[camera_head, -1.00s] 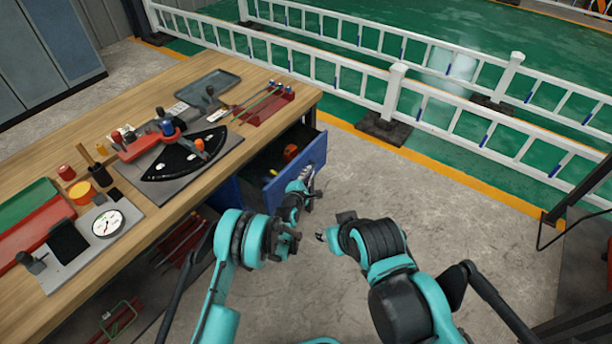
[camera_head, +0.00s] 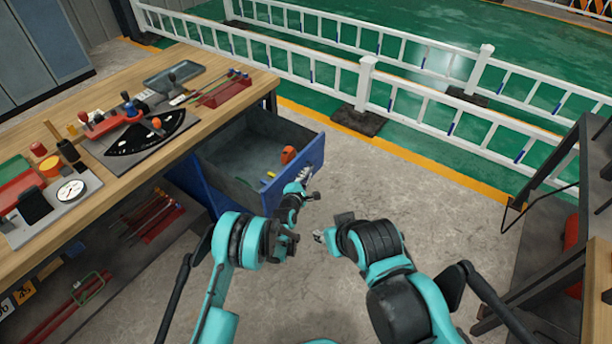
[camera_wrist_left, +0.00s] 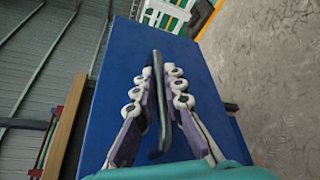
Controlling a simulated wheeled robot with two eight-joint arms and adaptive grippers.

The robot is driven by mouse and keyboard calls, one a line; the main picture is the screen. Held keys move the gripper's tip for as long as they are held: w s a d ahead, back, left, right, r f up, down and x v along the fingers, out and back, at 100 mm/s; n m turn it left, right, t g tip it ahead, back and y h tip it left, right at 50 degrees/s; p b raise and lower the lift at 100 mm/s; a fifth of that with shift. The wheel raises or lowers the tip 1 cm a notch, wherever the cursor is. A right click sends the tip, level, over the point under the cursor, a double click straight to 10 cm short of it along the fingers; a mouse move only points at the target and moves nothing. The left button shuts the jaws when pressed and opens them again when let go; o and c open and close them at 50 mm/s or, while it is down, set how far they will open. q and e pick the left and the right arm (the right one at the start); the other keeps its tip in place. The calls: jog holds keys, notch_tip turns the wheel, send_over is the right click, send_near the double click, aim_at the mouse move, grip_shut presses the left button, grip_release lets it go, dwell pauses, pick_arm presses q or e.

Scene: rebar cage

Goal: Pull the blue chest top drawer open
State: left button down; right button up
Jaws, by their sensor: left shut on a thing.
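The blue chest (camera_head: 206,190) stands under the wooden workbench at its right end. Its top drawer (camera_head: 296,163) is pulled well out, and its grey inside shows an orange item and a small yellow one near the front. My left gripper (camera_head: 304,178) is at the drawer's front. In the left wrist view its fingers (camera_wrist_left: 158,90) are closed around the dark bar handle (camera_wrist_left: 157,110) on the blue drawer front (camera_wrist_left: 115,80). My right gripper (camera_head: 325,238) is in front of the drawer, apart from it; its fingers are too small to read.
The wooden workbench (camera_head: 100,165) holds a gauge, a black fan-shaped plate and several tools. A white railing (camera_head: 300,70) runs behind. A dark shelf frame (camera_head: 560,210) stands at the right. Grey floor (camera_head: 420,190) between drawer and shelf is clear.

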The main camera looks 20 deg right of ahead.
pick_arm(q)
jog(key=shift+s+d, duration=0.2)
jog(key=c, duration=1.9)
grip_release()
jog(key=v, duration=0.7)
jog(key=shift+s+a, duration=0.15)
jog(key=shift+s, duration=0.05)
